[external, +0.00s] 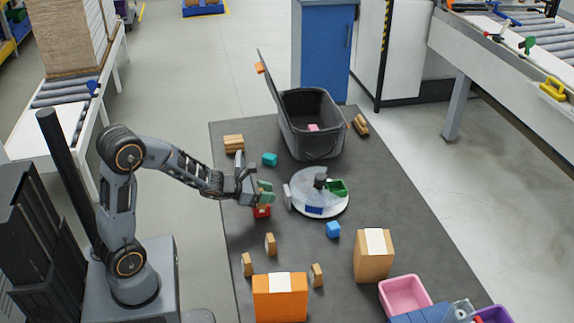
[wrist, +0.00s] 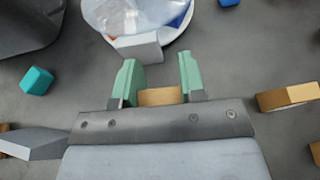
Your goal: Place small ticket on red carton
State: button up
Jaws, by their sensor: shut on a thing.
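My gripper (external: 264,195) has pale green fingers and is low over the dark table, left of the round turntable. In the wrist view the fingers (wrist: 156,85) stand on either side of a small tan piece (wrist: 160,96), and they are shut on it. I cannot tell whether this piece is the ticket. A small red thing (external: 262,212) shows right below the fingers in the external view; contact with them is unclear. An orange carton (external: 280,300) with a white label on top stands at the front of the table. A tan carton (external: 373,258) with a white label stands to its right.
A grey block (external: 287,197) stands against the white turntable (external: 320,193). Small tan pieces (external: 270,244) stand between gripper and orange carton. A dark open bin (external: 313,125) is behind, a teal block (external: 270,159) left of it. A pink bin (external: 404,296) is front right.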

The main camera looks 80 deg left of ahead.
jog(key=shift+f+b, duration=0.3)
jog(key=shift+b, duration=0.05)
jog(key=o, duration=0.9)
jog(key=shift+r, duration=0.1)
jog(key=shift+r, duration=0.1)
jog(key=shift+r+p, duration=0.25)
jog(key=shift+p, duration=0.3)
jog(key=b+v, duration=0.2)
jog(key=v, duration=1)
